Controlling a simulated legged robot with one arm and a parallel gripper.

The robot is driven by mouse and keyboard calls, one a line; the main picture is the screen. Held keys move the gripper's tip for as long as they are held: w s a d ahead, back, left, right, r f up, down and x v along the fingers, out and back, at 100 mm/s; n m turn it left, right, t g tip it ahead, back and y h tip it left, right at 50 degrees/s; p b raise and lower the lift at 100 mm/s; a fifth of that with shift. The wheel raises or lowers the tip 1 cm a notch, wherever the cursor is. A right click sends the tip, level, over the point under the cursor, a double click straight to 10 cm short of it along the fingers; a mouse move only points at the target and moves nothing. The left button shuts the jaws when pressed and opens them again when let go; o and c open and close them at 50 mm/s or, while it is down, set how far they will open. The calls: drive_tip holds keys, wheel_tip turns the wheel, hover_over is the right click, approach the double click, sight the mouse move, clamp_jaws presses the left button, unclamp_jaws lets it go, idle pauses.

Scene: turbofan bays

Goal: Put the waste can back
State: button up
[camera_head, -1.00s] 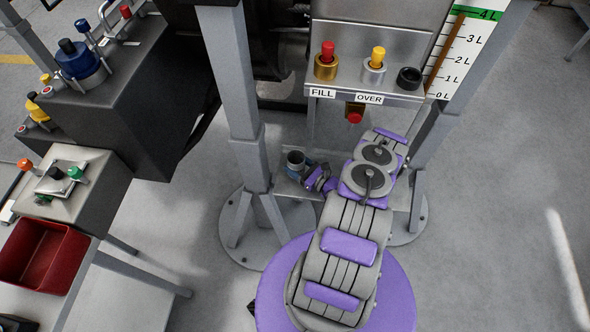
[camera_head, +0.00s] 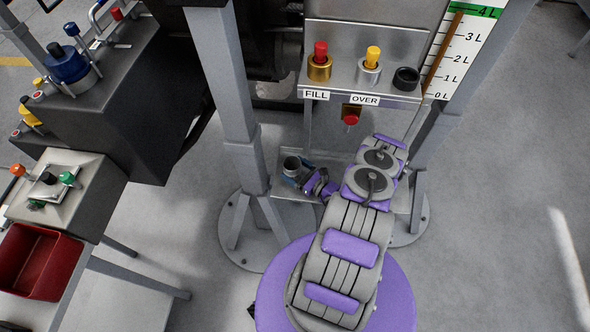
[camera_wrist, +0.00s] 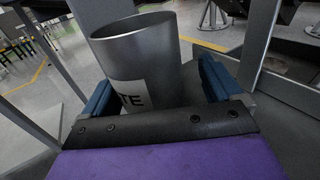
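The waste can (camera_head: 291,164) is a grey metal cylinder with an open top. It is over the low shelf (camera_head: 318,157) between the stand's legs. In the wrist view the can (camera_wrist: 150,62) fills the middle, its white label partly hidden by my gripper, with "TE" readable. My gripper (camera_wrist: 156,88) has its blue fingers on either side of the can. The left finger is close against it, and a narrow gap seems to show at the right finger. The can's base is hidden, so its contact with the shelf is unclear.
Above stands a panel with a red-topped FILL knob (camera_head: 320,62), a yellow-topped OVER knob (camera_head: 370,62) and a red-tipped drain (camera_head: 351,118). Stand legs (camera_head: 236,90) flank the shelf. A bench with a red bin (camera_head: 36,262) is at left. Floor is clear at right.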

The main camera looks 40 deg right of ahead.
drive_tip(key=shift+a+r, duration=0.35)
drive_tip(key=shift+a, duration=0.45)
drive_tip(key=shift+s, duration=0.25)
drive_tip(key=s+d, duration=0.1)
drive_tip(key=s, duration=0.1)
drive_tip(key=s+p, duration=0.1)
drive_tip(key=s, duration=0.1)
drive_tip(key=s+d, duration=0.1)
drive_tip(key=s, duration=0.1)
drive_tip(key=shift+s+d+f+p, duration=0.1)
drive_tip(key=shift+d+p, duration=0.2)
drive_tip(key=shift+p, duration=0.05)
drive_tip(key=s, duration=0.4)
drive_tip(key=shift+s+a, duration=0.15)
drive_tip(key=shift+s, duration=0.35)
drive_tip(key=shift+s+d, duration=0.1)
drive_tip(key=shift+d, duration=0.35)
drive_tip(key=shift+a, duration=0.25)
